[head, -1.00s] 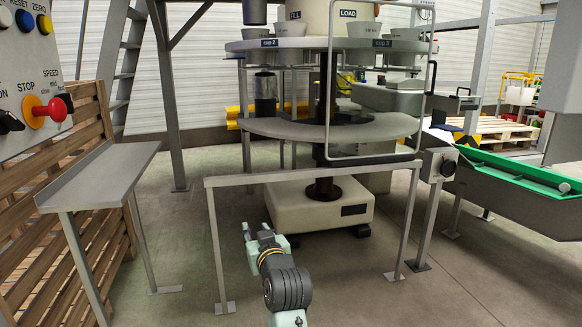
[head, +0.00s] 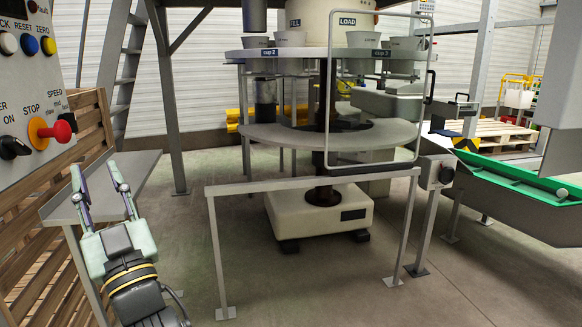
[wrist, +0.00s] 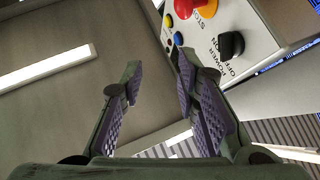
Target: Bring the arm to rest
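My gripper (head: 98,190) is at the lower left in the head view, in front of the small grey side table and pointing up. Its two fingers stand apart with nothing between them. In the wrist view my gripper (wrist: 150,85) shows its purple ridged pads, open and empty. The control panel (head: 28,85), with its red-and-yellow stop button (head: 55,130), is just above and left of the fingers. In the wrist view the panel (wrist: 240,45) lies beyond the right finger.
The grey side table (head: 135,170) is partly hidden behind my gripper. A metal rail (head: 310,184) stands in front of the round cup machine (head: 320,205). A green-lined chute (head: 515,172) is at the right. Wooden slats (head: 25,205) are at the left. The floor between is clear.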

